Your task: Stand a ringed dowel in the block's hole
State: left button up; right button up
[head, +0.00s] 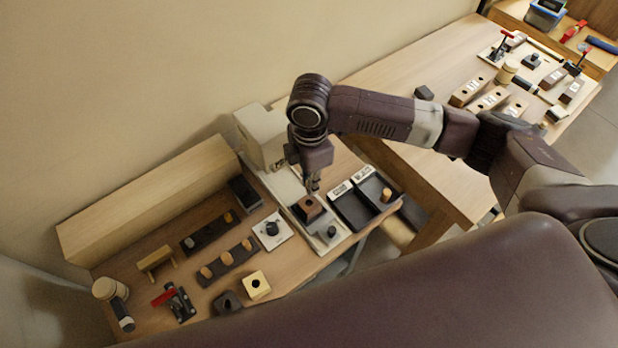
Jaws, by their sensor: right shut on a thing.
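My right gripper (313,184) points down, with its fingers close together, just above a dark brown block (308,209). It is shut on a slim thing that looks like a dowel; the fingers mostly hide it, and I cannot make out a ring. I cannot tell whether its lower end is in the brown block's dark hole. A pale block with a round hole (256,285) stands at the bench's front. Several light dowels stand in dark racks, one of them the front rack (228,263). My left gripper is not in view.
A cream machine (258,137) stands behind the brown block. Dark trays (352,209) lie to the right, one with a dowel (386,195). A red-handled clamp (178,301), a dark block (227,302) and a white plate (271,230) are at left. A long box (150,195) lines the wall.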

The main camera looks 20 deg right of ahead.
jog(key=shift+f+b, duration=0.35)
jog(key=shift+f, duration=0.2)
notch_tip(320, 180, down, 3)
jog(key=b, duration=0.3)
jog(key=shift+w+r, duration=0.1)
jog(key=shift+r, duration=0.05)
jog(key=shift+f, duration=0.9)
jog(key=shift+p, duration=0.75)
jog(key=shift+f+p, duration=0.35)
jog(key=shift+f, duration=0.45)
dwell(1.3)
jog(key=shift+f+p, duration=0.25)
jog(key=shift+p, duration=0.05)
